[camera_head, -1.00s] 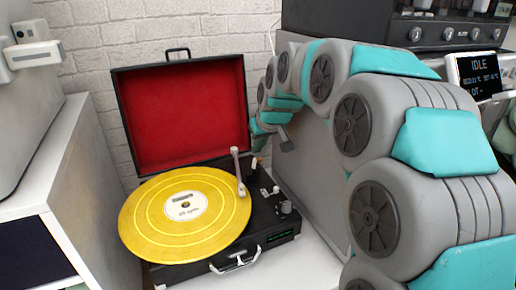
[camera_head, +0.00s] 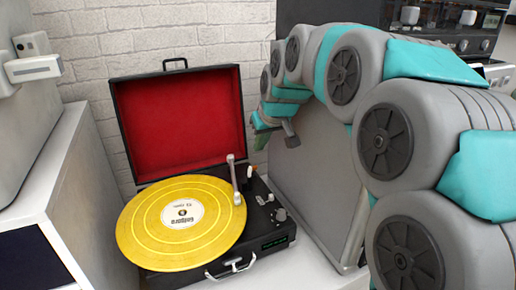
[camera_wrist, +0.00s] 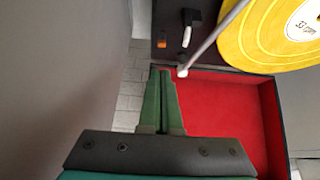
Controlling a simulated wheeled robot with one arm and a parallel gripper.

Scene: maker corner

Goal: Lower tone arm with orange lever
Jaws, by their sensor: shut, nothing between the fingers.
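The record player (camera_head: 283,238) stands open, with a yellow record (camera_head: 150,235) on it. The tone arm (camera_head: 233,172) reaches from the back to the record's right edge; I cannot tell whether its head touches the record. The small orange lever (camera_head: 250,172) is just right of the tone arm's rear; in the wrist view an orange piece (camera_wrist: 162,43) shows beside a white-tipped lever (camera_wrist: 187,37). My gripper (camera_wrist: 172,71) is shut and empty, its green fingers pointing toward the orange piece, apparently a little short of it. In the head view my gripper (camera_head: 261,143) is small, behind the player's right rear corner.
The red-lined lid (camera_head: 180,125) stands upright at the back, close beside my fingers in the wrist view. A grey panel (camera_head: 315,195) stands right of the player. A white cabinet (camera_head: 75,185) is at the left. White table shows in front.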

